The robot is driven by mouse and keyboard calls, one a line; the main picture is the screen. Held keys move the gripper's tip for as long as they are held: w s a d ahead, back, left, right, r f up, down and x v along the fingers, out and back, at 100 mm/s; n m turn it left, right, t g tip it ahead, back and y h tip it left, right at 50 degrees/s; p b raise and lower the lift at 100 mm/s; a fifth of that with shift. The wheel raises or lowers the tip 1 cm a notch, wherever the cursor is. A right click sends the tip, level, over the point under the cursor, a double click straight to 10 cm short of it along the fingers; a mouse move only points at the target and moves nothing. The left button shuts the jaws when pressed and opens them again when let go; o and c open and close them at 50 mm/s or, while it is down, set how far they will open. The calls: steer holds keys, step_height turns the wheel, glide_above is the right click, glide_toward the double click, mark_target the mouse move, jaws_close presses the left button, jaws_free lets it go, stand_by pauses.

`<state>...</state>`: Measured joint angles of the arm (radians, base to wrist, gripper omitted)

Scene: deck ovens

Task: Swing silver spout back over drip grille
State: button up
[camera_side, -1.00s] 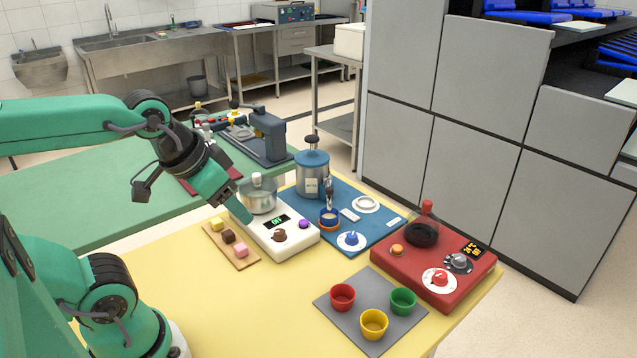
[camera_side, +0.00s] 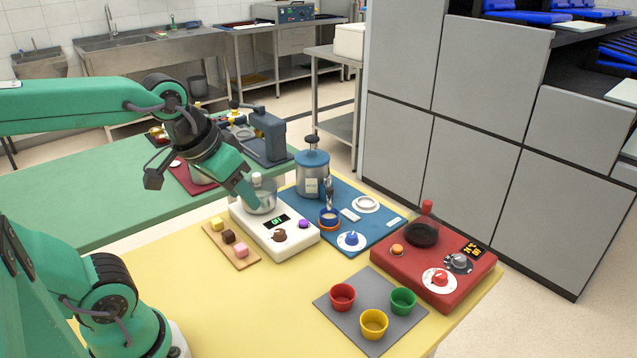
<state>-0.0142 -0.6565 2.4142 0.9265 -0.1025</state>
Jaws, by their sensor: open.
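My gripper (camera_side: 249,191) is at the left side of the silver bowl (camera_side: 264,201) on the white scale and partly covers it. It points down and to the right; a gap between its fingers is hard to see. A silver canister with a blue lid (camera_side: 312,176) stands on the blue mat. I cannot make out a drip grille for certain; a small pale slatted plate (camera_side: 350,215) lies right of the cup.
The white scale (camera_side: 287,241) stands in front of the canister. A red hot plate (camera_side: 432,273) and a grey mat (camera_side: 336,320) with cups are at right. The front left yellow table is clear.

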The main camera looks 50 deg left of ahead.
steer(key=w+a+r+n+g, duration=0.15)
steer(key=w+n, duration=0.25)
steer(key=w, duration=0.4)
steer(key=n+g, duration=0.4)
steer(key=n, duration=1)
glide_above(330, 189)
step_height(330, 189, down, 9)
steer(key=shift+s+f, duration=0.15)
steer(key=shift+a+f, duration=0.15)
steer(key=shift+f, duration=3.95)
